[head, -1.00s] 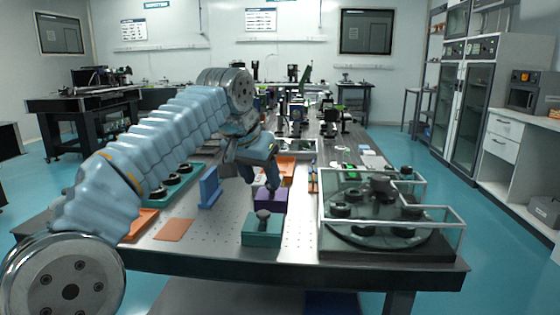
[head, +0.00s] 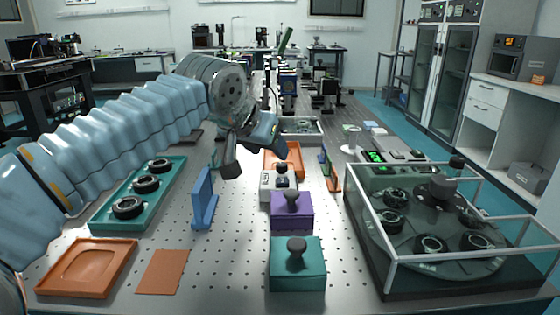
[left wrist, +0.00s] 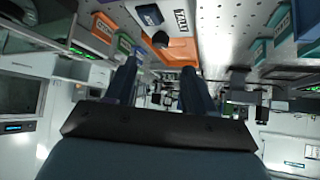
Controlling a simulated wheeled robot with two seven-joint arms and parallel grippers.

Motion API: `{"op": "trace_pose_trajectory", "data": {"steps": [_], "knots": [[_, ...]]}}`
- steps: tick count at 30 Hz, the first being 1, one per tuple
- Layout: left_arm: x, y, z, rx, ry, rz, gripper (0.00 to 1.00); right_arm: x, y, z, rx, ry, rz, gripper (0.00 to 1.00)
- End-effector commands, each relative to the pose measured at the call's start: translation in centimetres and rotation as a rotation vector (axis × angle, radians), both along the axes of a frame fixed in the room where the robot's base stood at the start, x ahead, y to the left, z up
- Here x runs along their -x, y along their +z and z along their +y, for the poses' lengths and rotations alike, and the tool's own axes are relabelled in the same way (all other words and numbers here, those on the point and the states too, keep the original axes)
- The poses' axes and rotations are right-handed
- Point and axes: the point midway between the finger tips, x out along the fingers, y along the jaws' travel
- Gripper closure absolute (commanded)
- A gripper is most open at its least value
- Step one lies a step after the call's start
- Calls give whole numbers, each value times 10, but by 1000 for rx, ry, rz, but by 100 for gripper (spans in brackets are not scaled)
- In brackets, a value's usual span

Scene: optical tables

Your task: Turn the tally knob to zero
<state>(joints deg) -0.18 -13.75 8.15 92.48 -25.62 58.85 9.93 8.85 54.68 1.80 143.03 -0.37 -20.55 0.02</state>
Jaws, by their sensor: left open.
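The tally box (head: 268,186) is a small pale box with a dark knob (head: 281,170) on top. It stands behind the purple box, in front of an orange tray. In the left wrist view, which looks upside down, the white TALLY label (left wrist: 182,19) shows near the top edge. My left gripper (head: 251,157) is open and empty, above and slightly left of the tally box, apart from it. Its two fingers (left wrist: 160,72) show spread in the left wrist view. The knob's pointer and the reading are too small to tell. My right gripper is not in view.
A purple box (head: 292,214) and a teal box (head: 297,272), each with a knob, stand nearer. A blue upright plate (head: 203,200) is left of them. A railed turntable station (head: 440,262) fills the right. A teal tray (head: 112,215) with black rings lies left. Bare perforated tabletop lies between.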

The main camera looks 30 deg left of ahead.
Motion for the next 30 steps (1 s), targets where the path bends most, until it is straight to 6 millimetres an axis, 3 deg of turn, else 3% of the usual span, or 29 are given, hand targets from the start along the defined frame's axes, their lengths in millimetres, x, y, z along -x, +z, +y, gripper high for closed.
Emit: {"op": "trace_pose_trajectory", "data": {"steps": [9, 15, 23, 24, 30], "knots": [[-47, -47, 4, 0, 1, 3, 46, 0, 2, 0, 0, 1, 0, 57], [-59, -59, 5, 0, 0, 1, 46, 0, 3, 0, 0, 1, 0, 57], [-60, -60, 5, 0, 0, 0, 46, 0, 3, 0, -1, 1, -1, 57], [-60, -60, 5, 0, 0, 0, 48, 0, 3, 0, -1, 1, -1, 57], [-60, -60, 5, 0, 0, 0, 79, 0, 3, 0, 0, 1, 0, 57]]}}
